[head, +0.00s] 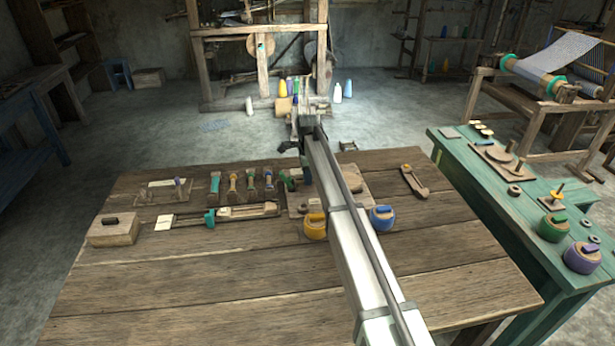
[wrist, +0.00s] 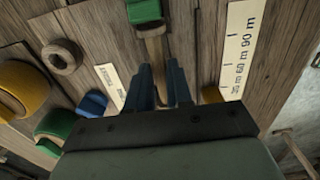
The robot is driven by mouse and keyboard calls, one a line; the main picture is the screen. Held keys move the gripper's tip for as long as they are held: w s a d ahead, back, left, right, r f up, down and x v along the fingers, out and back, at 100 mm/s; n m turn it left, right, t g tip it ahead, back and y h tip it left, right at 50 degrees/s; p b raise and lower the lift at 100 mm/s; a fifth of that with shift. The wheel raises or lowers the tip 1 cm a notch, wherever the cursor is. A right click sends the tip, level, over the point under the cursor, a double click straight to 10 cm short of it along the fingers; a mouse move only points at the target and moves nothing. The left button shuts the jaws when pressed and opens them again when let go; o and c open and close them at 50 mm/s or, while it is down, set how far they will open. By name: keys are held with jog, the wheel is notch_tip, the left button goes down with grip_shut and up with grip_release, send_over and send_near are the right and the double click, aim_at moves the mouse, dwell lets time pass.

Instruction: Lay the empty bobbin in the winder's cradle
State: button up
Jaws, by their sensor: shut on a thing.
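My gripper (wrist: 158,72) is shut on a piece with a bare wooden shank (wrist: 155,45) and a green end (wrist: 145,12); no thread shows on the visible shank, so it looks like the empty bobbin. In the head view its green end (head: 287,180) shows just left of my arm, over the middle of the table. A wooden board (head: 352,182) is partly behind my arm there. The wrist view shows a pale scale strip (wrist: 238,55) marked in metres on wood to the right of my fingers. The winder's cradle cannot be told apart clearly.
Several coloured bobbins (head: 233,184) lie in a row left of my gripper. A yellow spool (head: 315,227) and a blue spool (head: 382,217) stand nearer. A lidded wooden box (head: 112,230) is at the left. The table's front (head: 220,300) is clear.

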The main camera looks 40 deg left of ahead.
jog(key=shift+f, duration=0.1)
jog(key=o, duration=0.9)
jog(key=shift+o, duration=0.4)
jog(key=o, duration=0.3)
jog(key=shift+o, duration=0.2)
jog(key=shift+r, duration=3.5)
